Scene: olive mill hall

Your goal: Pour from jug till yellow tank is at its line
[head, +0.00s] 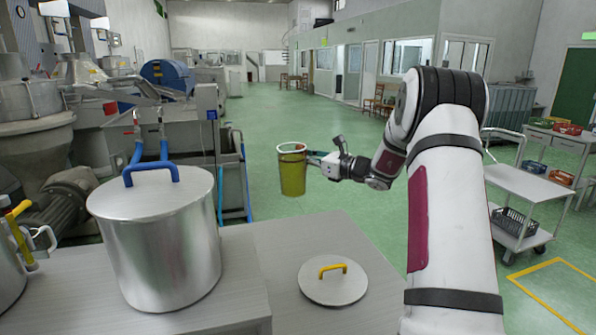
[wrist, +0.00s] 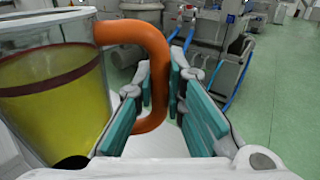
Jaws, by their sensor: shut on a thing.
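A clear jug (head: 292,174) of yellow-green oil hangs in the air beyond the bench, about upright. In the wrist view the jug (wrist: 55,100) shows a dark red band around it, with the oil reaching about up to it. My gripper (head: 318,160) is shut on the jug's orange handle (wrist: 150,65), teal pads on either side of it. A steel tank (head: 10,275) with a yellow upright fitting (head: 20,238) is cut off at the left edge; its inside, level and line cannot be seen. A round lid with a yellow handle (head: 333,285) lies on the bench.
A large steel pot (head: 165,250) with a blue-handled lid stands on the grey bench (head: 245,265), between the jug and the left tank. Mill machines fill the left back. A white cart (head: 530,185) stands at right. Green floor behind the jug is clear.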

